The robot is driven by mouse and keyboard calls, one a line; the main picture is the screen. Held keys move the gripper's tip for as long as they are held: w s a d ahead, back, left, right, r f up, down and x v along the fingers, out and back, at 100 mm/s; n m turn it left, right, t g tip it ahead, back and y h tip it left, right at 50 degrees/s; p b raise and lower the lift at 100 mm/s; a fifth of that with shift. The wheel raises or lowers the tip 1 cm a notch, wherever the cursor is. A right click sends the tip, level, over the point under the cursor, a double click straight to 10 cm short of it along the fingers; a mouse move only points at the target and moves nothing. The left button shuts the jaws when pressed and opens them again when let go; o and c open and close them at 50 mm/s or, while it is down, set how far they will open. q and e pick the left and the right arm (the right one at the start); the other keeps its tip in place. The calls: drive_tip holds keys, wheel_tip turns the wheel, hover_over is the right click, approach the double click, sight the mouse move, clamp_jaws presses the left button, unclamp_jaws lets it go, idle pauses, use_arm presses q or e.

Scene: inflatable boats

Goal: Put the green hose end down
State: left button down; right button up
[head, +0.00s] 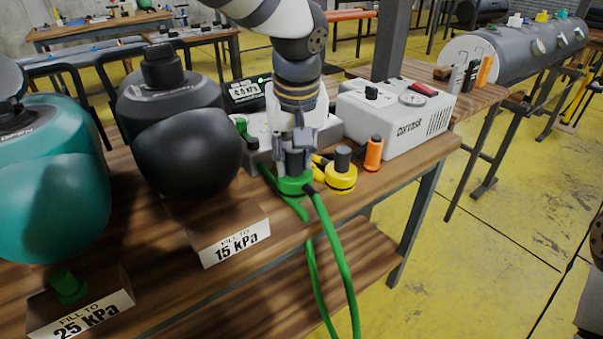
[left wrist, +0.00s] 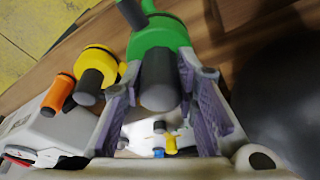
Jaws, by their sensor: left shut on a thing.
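The green hose end (head: 296,184) has a round green body and a grey stem. My left gripper (head: 295,148) comes down from above and is shut on the grey stem. In the left wrist view the stem sits upright between the two fingers (left wrist: 160,84), with the green body (left wrist: 160,36) beyond it. The hose end is near the front edge of the wooden table; I cannot tell whether it touches the top. Its green hose (head: 335,248) hangs over the edge. My right gripper is not in view.
A yellow hose end (head: 341,180) and an orange one (head: 373,155) stand close to the right. Behind them is a white pump box (head: 397,118). A black float (head: 187,152), a teal float (head: 50,185) and a "15 kPa" block (head: 235,244) are left.

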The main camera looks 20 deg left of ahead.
sight(302, 175)
use_arm(q)
drive_tip(key=shift+w+d+f, duration=0.1)
drive_tip(key=shift+w+f, duration=0.65)
drive_tip(key=shift+f, duration=0.3)
drive_tip(key=x, duration=0.3)
drive_tip(key=shift+d+f, duration=0.15)
drive_tip(key=shift+f, duration=0.15)
drive_tip(key=shift+r, duration=0.1)
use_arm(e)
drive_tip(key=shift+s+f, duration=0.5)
use_arm(q)
drive_tip(key=c, duration=1.3)
unclamp_jaws()
drive_tip(key=v, duration=1.2)
drive_tip(key=shift+s+p, duration=0.1)
drive_tip(key=shift+p, duration=0.25)
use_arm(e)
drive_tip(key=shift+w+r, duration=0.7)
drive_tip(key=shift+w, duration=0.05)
